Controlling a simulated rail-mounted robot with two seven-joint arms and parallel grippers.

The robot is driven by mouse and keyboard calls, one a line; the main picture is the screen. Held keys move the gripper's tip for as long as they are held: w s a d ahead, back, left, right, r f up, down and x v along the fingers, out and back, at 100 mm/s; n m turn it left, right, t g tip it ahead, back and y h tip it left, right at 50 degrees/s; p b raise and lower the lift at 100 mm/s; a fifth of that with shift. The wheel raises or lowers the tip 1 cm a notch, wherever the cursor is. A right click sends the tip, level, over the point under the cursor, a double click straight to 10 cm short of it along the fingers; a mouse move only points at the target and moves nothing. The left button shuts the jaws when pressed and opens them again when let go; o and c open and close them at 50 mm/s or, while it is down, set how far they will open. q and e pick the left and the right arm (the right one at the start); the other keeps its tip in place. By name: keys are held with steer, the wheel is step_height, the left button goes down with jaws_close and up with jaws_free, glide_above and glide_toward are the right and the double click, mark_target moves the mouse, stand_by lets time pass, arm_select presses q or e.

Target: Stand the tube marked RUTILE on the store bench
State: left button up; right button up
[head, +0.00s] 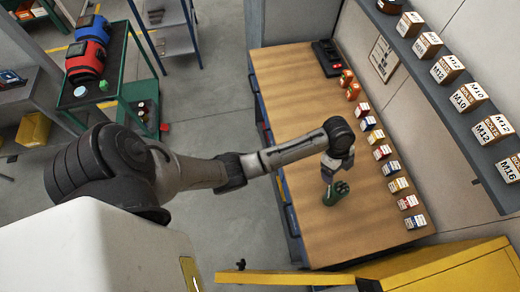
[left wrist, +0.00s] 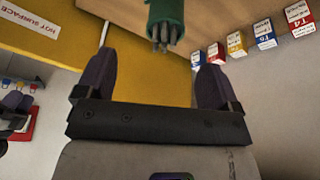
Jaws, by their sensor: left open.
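A green tube (head: 336,193) with rod ends showing at its open top is on the wooden bench (head: 310,110), near the bench's front end, and looks upright. The left wrist view shows the green tube (left wrist: 166,12) just beyond the fingertips, its rod ends toward the gripper. No RUTILE marking can be read on it. My left gripper (head: 328,175) is right above the tube in the head view. In the left wrist view the left gripper (left wrist: 157,72) has its fingers wide apart with nothing between them.
A row of small labelled boxes (head: 382,152) runs along the wall side of the bench. A shelf of bolt boxes (head: 440,85) hangs above. A yellow cabinet (head: 450,270) stands at the near end. The bench's middle is clear. A green cart (head: 120,60) stands far left.

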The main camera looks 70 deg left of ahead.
arm_select(q)
steer(key=s+f+n+t+y, duration=0.1)
steer(key=s+f+n, duration=0.15)
steer(key=s, duration=0.55)
steer(key=s+f+n+y, duration=0.15)
steer(key=s+n, duration=0.25)
steer(key=s, duration=0.4)
steer(key=s+a+r+n, duration=0.1)
steer(key=s+r+n, duration=0.1)
steer(key=s, duration=0.5)
steer(key=s+r+n+t+y, duration=0.1)
steer(key=s+r+n, duration=0.1)
steer(key=s+n, duration=0.2)
steer(key=s, duration=0.2)
steer(key=shift+s+a+t, duration=0.3)
steer(key=shift+s+a, duration=0.05)
steer(key=shift+r+n, duration=0.1)
steer(key=shift+n, duration=0.15)
